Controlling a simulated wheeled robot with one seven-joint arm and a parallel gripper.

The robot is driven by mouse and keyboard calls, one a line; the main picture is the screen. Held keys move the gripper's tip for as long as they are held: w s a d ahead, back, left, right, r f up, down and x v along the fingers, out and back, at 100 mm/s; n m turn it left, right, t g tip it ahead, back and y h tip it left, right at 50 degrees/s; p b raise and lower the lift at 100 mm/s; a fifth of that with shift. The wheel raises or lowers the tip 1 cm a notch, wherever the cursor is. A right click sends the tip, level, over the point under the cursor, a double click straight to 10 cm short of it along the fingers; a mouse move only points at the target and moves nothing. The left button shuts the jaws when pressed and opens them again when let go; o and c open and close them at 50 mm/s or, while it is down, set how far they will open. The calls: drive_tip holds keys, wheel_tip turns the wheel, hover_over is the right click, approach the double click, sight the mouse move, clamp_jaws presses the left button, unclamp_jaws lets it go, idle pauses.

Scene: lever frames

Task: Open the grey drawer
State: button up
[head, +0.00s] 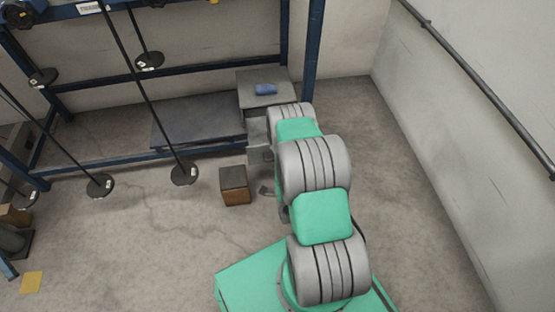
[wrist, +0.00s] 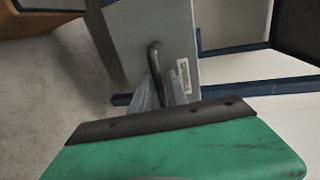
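The grey drawer unit (head: 258,132) stands by the right end of the blue frame in the head view. A small blue object (head: 265,89) lies on its top. In the wrist view a grey front panel (wrist: 130,35) with a barcode label fills the upper middle. A dark bent bar handle (wrist: 154,58) stands out from it. My gripper (wrist: 161,92) is at the handle, with one grey finger on each side of the bar. I cannot tell whether the fingers press on it. In the head view my arm hides the gripper and part of the drawer unit.
A brown box (head: 235,187) stands on the floor left of my arm. A low dark grey slab (head: 198,120) lies left of the drawer unit. Black rods with round discs (head: 185,174) lean from the blue frame (head: 165,76). The floor towards the right wall is clear.

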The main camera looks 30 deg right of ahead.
drive_tip(key=shift+s+a, duration=0.1)
drive_tip(key=p+v, duration=0.2)
drive_tip(key=v, duration=0.5)
drive_tip(key=shift+s, duration=0.3)
drive_tip(key=shift+r, duration=0.1)
